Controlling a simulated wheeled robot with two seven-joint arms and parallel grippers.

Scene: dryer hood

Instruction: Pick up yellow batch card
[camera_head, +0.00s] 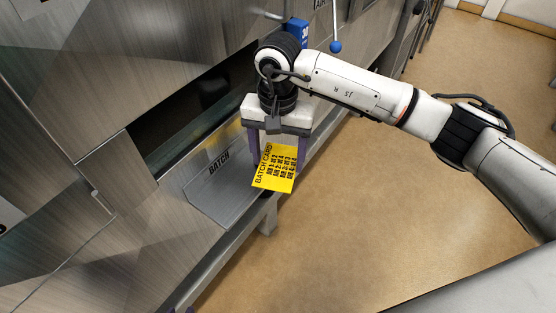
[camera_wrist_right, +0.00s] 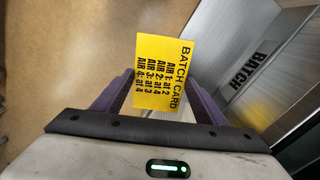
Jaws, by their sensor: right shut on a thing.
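The yellow batch card (camera_head: 274,168), with black print, is between the purple fingers of my right gripper (camera_head: 276,150) in the head view. My right gripper is shut on it. The card hangs tilted beside the grey shelf marked BATCH (camera_head: 209,190). In the right wrist view the card (camera_wrist_right: 163,72) stands out from between the fingers (camera_wrist_right: 163,100), with its printed face showing. Only a small purple tip of my left gripper (camera_head: 188,310) shows at the bottom edge of the head view. Its jaws are hidden.
Steel machine panels (camera_head: 120,70) fill the left, with a dark slot opening (camera_head: 200,105) behind the shelf. A blue block (camera_head: 298,30) and a blue ball-ended lever (camera_head: 336,46) are behind my right gripper. The brown floor (camera_head: 350,200) to the right is clear.

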